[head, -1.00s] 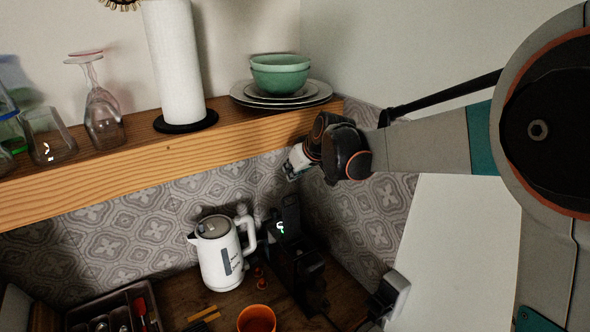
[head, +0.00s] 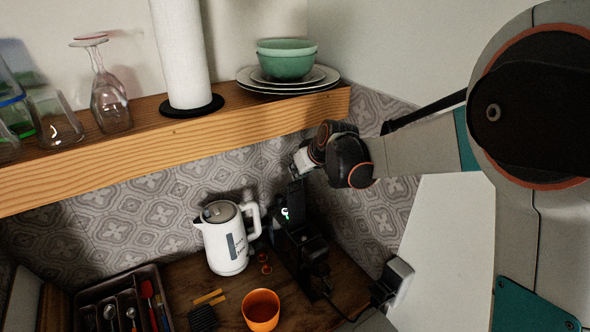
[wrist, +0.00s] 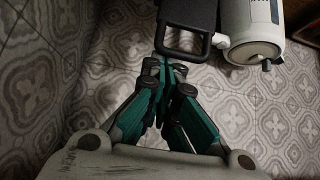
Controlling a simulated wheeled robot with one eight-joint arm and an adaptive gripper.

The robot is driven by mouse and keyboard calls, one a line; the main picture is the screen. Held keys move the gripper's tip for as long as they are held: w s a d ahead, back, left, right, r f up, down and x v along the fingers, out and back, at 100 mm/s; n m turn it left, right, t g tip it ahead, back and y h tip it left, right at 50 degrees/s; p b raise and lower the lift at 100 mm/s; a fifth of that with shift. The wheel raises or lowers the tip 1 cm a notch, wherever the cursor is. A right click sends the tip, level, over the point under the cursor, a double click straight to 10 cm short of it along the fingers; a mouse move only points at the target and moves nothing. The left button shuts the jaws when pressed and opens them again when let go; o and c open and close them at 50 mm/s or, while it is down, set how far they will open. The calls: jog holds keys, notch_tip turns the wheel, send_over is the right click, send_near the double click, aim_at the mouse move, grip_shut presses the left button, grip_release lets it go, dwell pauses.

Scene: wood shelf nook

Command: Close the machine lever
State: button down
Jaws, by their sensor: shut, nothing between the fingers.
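The black coffee machine (head: 299,250) stands on the wooden counter against the tiled wall, right of the white kettle. Its lever (head: 296,198) stands raised at the top. In the wrist view the lever's looped handle (wrist: 184,52) shows at the top middle. My gripper (head: 298,168) is just above the raised lever, below the shelf's right end. In the wrist view its green-sided fingers (wrist: 164,66) are together and empty, with the tips close to the left side of the handle loop. I cannot tell whether they touch it.
The white kettle (head: 224,240) stands close beside the machine. An orange cup (head: 261,311) and a cutlery tray (head: 85,297) are in front. The wooden shelf (head: 200,145) above holds glasses, a paper roll and green bowls (head: 286,62).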

dwell(0.3)
jog(key=s+d+f+t+y+b, duration=0.25)
jog(key=s+d+f+b, duration=0.2)
jog(key=s+b, duration=0.25)
jog(key=s+d+f+t+y+b, duration=0.1)
jog(key=s+d+f+t+b, duration=0.25)
jog(key=s+d+b, duration=0.35)
jog(key=shift+g, duration=0.5)
jog(key=shift+s+d+f+b, duration=0.1)
jog(key=shift+s+f+b, duration=0.5)
jog(key=shift+f+b, duration=0.9)
jog(key=shift+s+d+f+b, duration=0.1)
jog(key=shift+s+f+b, duration=0.55)
jog(key=shift+f+b, duration=0.8)
jog(key=shift+s+f+b, duration=0.6)
jog(key=shift+f+b, duration=0.4)
jog(key=shift+f, duration=0.95)
